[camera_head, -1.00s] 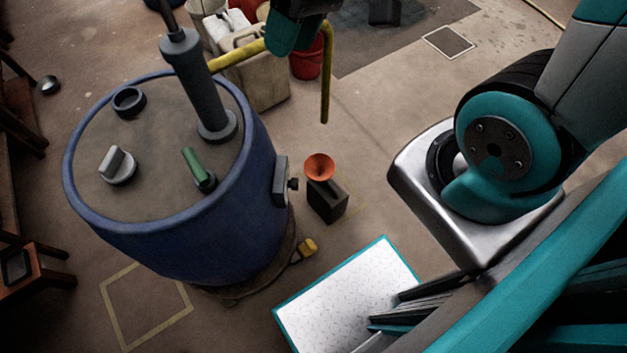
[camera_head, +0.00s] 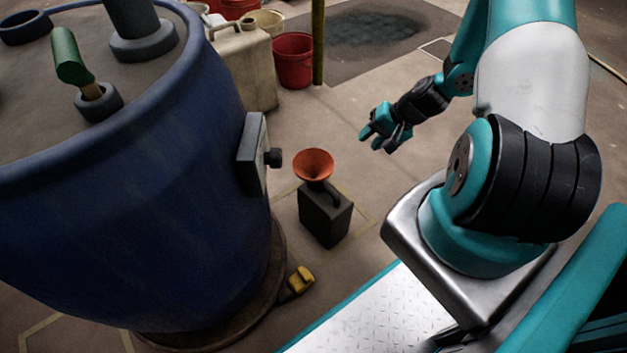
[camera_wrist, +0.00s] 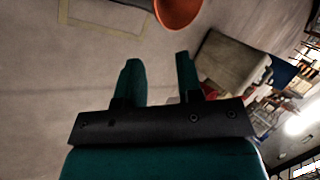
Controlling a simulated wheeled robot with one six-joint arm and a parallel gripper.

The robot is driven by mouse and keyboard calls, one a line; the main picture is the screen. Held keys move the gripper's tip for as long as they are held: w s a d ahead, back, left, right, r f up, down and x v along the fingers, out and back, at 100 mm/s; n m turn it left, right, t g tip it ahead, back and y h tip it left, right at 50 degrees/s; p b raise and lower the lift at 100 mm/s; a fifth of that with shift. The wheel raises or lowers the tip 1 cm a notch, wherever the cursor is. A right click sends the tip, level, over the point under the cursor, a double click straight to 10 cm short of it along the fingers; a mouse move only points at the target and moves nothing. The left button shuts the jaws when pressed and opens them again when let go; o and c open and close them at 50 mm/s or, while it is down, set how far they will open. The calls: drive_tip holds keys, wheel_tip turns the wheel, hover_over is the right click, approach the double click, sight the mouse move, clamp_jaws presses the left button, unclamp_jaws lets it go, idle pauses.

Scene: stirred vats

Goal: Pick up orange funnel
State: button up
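The orange funnel (camera_head: 313,165) sits on top of a dark canister (camera_head: 326,215) on the floor, right of the blue vat. In the wrist view the funnel (camera_wrist: 177,12) shows at the top edge, partly cut off. My gripper (camera_head: 368,140) is up and to the right of the funnel in the head view, apart from it. In the wrist view my gripper (camera_wrist: 158,72) has its two teal fingers spread with nothing between them.
The blue vat (camera_head: 130,230) fills the left side, with a dark box (camera_head: 252,153) on its wall facing the canister. A yellow object (camera_head: 299,280) lies at its base. A red bucket (camera_head: 293,60) and pale container (camera_head: 243,65) stand behind. Floor between gripper and canister is clear.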

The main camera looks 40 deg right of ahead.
drive_tip(key=b, duration=0.4)
approach(332, 166)
drive_tip(key=x, duration=0.5)
drive_tip(key=b+x, duration=0.3)
drive_tip(key=x, duration=0.2)
drive_tip(key=shift+f, duration=0.2)
drive_tip(key=shift+r, duration=0.1)
clamp_jaws()
